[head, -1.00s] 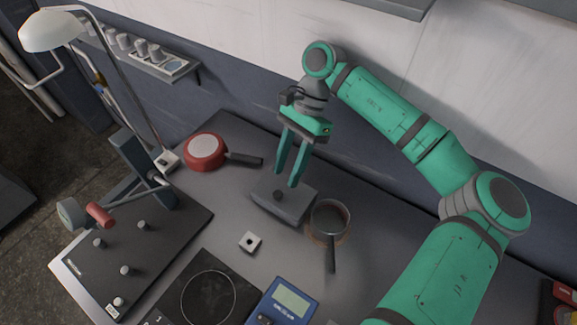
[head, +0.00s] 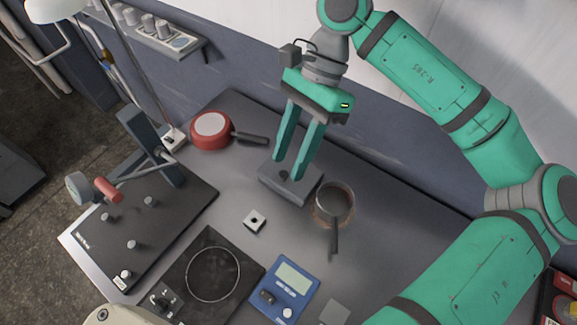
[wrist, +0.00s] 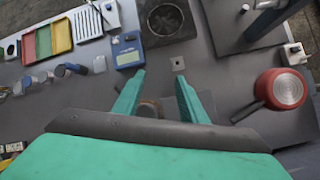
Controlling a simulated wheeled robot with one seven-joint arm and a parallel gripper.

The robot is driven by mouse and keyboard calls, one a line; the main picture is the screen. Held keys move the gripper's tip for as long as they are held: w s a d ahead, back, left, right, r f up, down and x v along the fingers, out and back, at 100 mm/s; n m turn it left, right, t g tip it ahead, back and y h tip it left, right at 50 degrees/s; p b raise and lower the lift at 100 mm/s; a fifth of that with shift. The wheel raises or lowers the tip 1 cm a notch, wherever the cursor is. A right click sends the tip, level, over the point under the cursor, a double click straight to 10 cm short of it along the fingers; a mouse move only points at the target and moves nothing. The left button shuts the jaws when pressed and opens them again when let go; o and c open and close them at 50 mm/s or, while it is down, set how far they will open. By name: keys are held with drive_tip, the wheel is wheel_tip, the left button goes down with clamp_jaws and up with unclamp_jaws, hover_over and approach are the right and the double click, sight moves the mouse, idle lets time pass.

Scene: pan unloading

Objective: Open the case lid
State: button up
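In the wrist view the fingers (wrist: 160,78) are also spread. The right finger partly covers a grey shape there that may be the box.
A small dark pan (head: 333,196) stands close right of the box. A red pan (head: 211,131) lies to its left. A small square block (head: 254,221), a blue meter (head: 287,288), a hot plate (head: 213,275) and a dark board with pegs (head: 160,225) are nearer the front.

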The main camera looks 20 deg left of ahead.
drive_tip(key=shift+s+d+r, duration=0.2)
drive_tip(key=shift+s+r, duration=0.15)
drive_tip(key=shift+s, duration=0.4)
drive_tip(key=shift+s+d+r, duration=0.25)
drive_tip(key=shift+s+r, duration=0.05)
drive_tip(key=shift+s, duration=0.5)
drive_tip(key=shift+s+d+r, duration=0.2)
drive_tip(key=shift+s+r, duration=0.15)
drive_tip(key=shift+s, duration=0.4)
drive_tip(key=shift+w, duration=0.15)
